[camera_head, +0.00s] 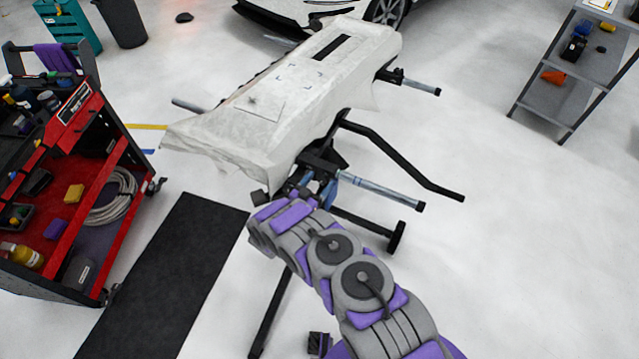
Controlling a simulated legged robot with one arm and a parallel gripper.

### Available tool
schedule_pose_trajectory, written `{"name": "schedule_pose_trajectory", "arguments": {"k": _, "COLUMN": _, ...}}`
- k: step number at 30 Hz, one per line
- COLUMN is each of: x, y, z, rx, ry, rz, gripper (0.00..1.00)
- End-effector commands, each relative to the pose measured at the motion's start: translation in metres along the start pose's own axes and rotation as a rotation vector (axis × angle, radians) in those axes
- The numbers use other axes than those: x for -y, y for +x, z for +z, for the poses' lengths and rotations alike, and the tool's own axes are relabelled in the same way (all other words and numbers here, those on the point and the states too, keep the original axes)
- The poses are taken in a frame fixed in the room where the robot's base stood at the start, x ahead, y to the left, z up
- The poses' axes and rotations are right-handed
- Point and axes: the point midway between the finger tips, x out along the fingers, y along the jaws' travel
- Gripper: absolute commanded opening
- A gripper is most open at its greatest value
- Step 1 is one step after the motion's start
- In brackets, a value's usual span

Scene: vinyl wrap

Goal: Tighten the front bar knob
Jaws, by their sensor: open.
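The covered stand (275,90) has a white sheet draped over its top. Its front bar (382,191) is a silver tube with a black end, sticking out to the right from a dark clamp (322,160) below the sheet's near end. My gripper (308,188) is at the inner end of this bar, close beside the clamp. It is open, but its fingers are small and partly hidden by my purple and grey wrist. I cannot make out the front bar knob clearly among the dark parts there, nor tell whether my gripper touches it.
A red tool cart (90,135) stands at the left beside a black floor mat (165,275). A bent black bar (400,160) and a second silver bar (420,86) stick out to the right. A grey shelf (550,100) is at upper right. The right floor is clear.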

Motion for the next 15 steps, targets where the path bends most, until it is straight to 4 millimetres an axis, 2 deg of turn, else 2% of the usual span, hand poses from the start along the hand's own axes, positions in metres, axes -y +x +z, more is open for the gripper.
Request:
{"name": "schedule_pose_trajectory", "arguments": {"k": 5, "x": 0.0003, "y": 0.0104, "z": -0.0004, "rx": -0.002, "ry": 0.000, "rz": 0.000, "gripper": 0.75}}
{"name": "schedule_pose_trajectory", "arguments": {"k": 13, "x": 0.0005, "y": 0.0112, "z": -0.0007, "rx": -0.001, "ry": -0.001, "rz": -0.001, "gripper": 0.75}}
{"name": "schedule_pose_trajectory", "arguments": {"k": 15, "x": 0.0006, "y": 0.0111, "z": -0.0007, "rx": -0.001, "ry": -0.001, "rz": -0.001, "gripper": 0.70}}
